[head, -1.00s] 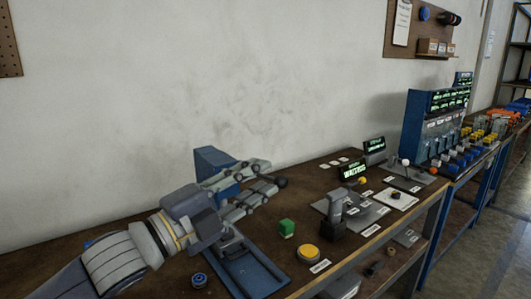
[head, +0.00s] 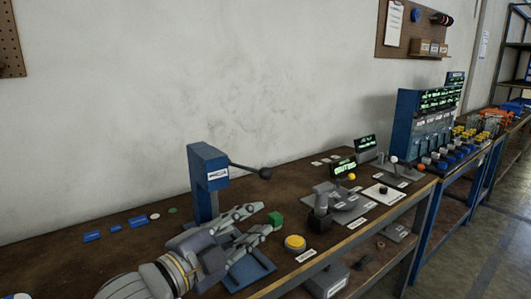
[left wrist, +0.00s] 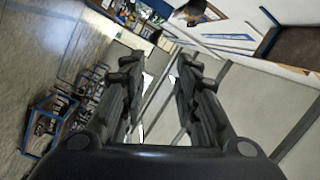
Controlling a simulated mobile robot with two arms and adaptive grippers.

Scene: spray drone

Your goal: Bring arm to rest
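My left gripper (head: 262,220) reaches in from the bottom left of the head view, low over the front of the bench, with its fingers pointing right. Its two fingers are apart with nothing between them; the left wrist view shows the empty gap (left wrist: 158,75). A green cube (head: 276,220) appears beside the fingertips; whether they touch it cannot be told. Behind the gripper stands a blue lever press (head: 207,170) with its dark lever (head: 248,170) sticking out to the right. The gripper hides part of its base plate (head: 250,270). My right gripper is not in view.
Small blue labels (head: 92,236) lie at left. Further right are a lit display (head: 343,167) and a blue control panel (head: 408,125). Air above the bench is free.

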